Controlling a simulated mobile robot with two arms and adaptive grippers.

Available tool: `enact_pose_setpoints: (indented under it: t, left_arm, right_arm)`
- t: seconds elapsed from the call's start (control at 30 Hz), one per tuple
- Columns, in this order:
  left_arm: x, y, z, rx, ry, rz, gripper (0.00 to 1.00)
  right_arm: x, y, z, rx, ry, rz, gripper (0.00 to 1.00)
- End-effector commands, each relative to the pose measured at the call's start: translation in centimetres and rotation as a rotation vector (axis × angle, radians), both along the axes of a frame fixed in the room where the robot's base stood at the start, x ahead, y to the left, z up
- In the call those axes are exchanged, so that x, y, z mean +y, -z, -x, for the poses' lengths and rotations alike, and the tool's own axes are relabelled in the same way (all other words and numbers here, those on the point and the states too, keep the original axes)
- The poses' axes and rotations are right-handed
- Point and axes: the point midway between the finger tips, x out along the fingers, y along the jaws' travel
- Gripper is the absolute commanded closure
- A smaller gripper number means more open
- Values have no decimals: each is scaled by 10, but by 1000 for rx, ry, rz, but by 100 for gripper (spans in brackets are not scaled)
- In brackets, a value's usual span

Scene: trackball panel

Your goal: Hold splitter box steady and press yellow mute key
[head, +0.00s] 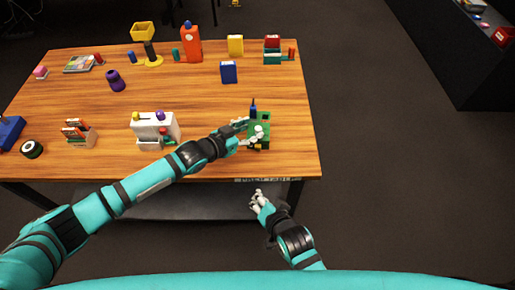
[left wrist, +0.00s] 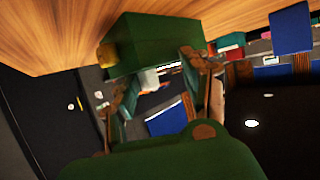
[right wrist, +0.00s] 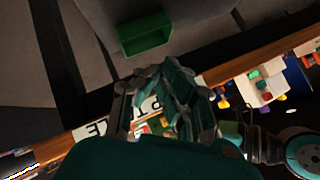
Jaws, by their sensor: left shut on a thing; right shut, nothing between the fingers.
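The splitter box appears to be the green box (head: 263,130) near the table's right edge, with a dark blue upright piece at its back. My left gripper (head: 243,133) is shut on its left side. In the left wrist view the green box (left wrist: 155,42) sits between the fingers (left wrist: 150,80), and a yellow knob (left wrist: 107,57) shows on its side. I cannot tell whether this knob is the mute key. My right gripper (head: 257,198) is shut and empty, in front of the table edge and below the box. It also shows closed in the right wrist view (right wrist: 165,85).
A white unit (head: 155,124) with yellow and purple balls stands left of the box. A card holder (head: 78,134) and a black roll (head: 32,149) are farther left. Bottles and boxes line the back. A lettered strip (head: 268,180) runs along the front edge. The table (head: 200,100) is clear in the middle.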

Motion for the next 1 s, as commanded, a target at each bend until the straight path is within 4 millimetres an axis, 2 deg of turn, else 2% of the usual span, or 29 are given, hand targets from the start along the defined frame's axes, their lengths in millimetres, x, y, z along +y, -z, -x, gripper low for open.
enact_pose_setpoints:
  t: [0.03,0.1,0.2,0.33,0.5,0.83,1.0]
  left_arm:
    - [1,7,3,13,-2,-7,89]
    - [1,7,3,13,-2,-7,89]
    - [1,7,3,14,-2,-7,89]
    - [1,7,3,14,-2,-7,89]
    - [1,7,3,14,-2,-7,89]
    - [1,7,3,14,-2,-7,89]
    - [1,7,3,14,-2,-7,89]
  right_arm:
    - [3,-8,-1,41,67,-145,100]
    - [8,-21,-2,106,157,-349,100]
    - [13,-37,-3,187,255,-586,100]
    - [17,-52,-5,263,335,-787,100]
    - [18,-59,-5,302,371,-882,100]
    - [18,-59,-6,303,371,-883,100]
    - [17,-60,-17,300,370,-882,100]
